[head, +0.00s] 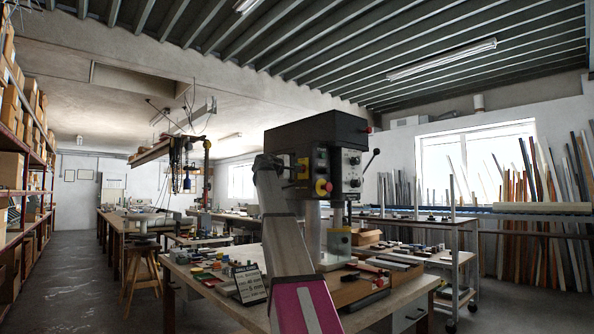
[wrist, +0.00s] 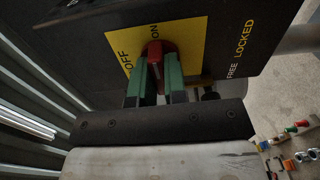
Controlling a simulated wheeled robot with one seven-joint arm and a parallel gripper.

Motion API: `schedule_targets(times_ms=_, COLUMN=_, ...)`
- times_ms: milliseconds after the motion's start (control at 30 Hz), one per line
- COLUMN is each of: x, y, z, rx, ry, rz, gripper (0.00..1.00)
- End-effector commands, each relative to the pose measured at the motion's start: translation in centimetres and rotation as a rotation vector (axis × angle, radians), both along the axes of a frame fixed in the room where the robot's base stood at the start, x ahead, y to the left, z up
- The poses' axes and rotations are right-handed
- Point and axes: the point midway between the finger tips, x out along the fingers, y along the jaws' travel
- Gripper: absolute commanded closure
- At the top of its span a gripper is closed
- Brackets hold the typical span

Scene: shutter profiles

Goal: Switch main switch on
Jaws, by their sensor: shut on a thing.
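The main switch is a red knob (wrist: 154,50) on a yellow plate (wrist: 192,45) marked OFF and ON, fixed to the dark housing of the drill press (head: 318,132). My gripper (wrist: 158,72) is shut on the red knob, with one green finger on each side of it. The knob's upper end shows close to the word ON in the wrist view; OFF is to its left. The fingers hide the knob's lower part, so its exact angle is hard to tell. In the head view my gripper (head: 286,170) reaches the left side of the housing, and the knob is not clear there.
FREE and LOCKED labels (wrist: 240,50) are right of the plate. A red and yellow button (head: 323,187) sits on the housing front. The workbench (head: 205,283) below carries a dark sign (head: 248,283) and small parts. Open floor (head: 75,270) lies to the left.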

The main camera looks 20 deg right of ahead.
Motion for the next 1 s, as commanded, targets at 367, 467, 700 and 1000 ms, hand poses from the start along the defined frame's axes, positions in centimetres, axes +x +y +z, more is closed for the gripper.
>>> schedule_targets(times_ms=367, x=-0.04, y=0.04, z=-0.09, rx=0.016, ry=-0.038, rz=0.0, gripper=1.0)
schedule_targets(times_ms=467, x=-0.03, y=0.03, z=-0.09, rx=0.016, ry=-0.038, rz=0.0, gripper=1.0)
schedule_targets(times_ms=700, x=-0.03, y=0.03, z=-0.07, rx=0.016, ry=-0.037, rz=0.0, gripper=0.62)
schedule_targets(times_ms=1000, x=-0.17, y=0.45, z=-0.05, rx=0.014, ry=-0.035, rz=0.001, gripper=0.62)
